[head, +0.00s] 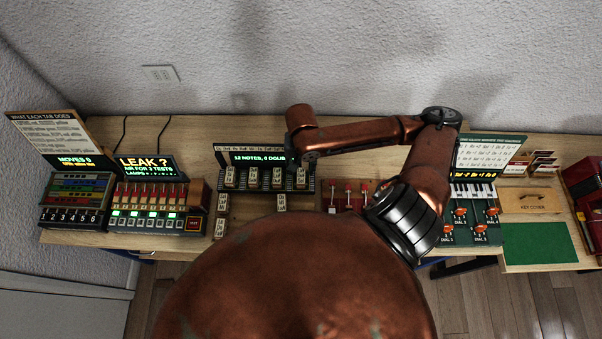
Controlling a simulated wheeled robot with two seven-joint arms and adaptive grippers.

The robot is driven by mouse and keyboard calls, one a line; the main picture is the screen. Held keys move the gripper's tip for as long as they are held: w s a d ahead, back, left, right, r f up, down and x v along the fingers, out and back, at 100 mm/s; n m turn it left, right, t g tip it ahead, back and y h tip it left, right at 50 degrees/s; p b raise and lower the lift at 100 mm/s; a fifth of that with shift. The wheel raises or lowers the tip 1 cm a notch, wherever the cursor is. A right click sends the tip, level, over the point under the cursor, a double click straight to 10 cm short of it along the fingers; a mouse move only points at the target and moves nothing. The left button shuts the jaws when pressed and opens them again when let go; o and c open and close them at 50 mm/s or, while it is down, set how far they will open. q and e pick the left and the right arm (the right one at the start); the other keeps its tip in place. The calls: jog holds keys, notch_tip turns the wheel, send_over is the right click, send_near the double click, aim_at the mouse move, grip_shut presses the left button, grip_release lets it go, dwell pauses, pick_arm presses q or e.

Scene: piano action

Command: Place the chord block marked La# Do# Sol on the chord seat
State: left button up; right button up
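Several small cream blocks with dark lettering stand in a row on a dark rack under a lit display. Among them are a left block (230,177), a middle block (278,178) and a right block (300,179). More cream blocks (222,202) lie in front of the rack at the left, and another (281,202) is in front of its middle. The lettering is too small to read, so I cannot tell which is La# Do# Sol. I cannot pick out the chord seat for certain. My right gripper (300,155) is over the rack's right end, its fingers mostly hidden by my arm. My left gripper is out of view.
The lit display (258,158) stands behind the blocks. A leak-test panel (150,195) is to the left. My copper arm and body cover the table's front middle.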

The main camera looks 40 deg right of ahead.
aim_at(301, 178)
jog(key=shift+r, duration=2.15)
jog(key=shift+a, duration=0.1)
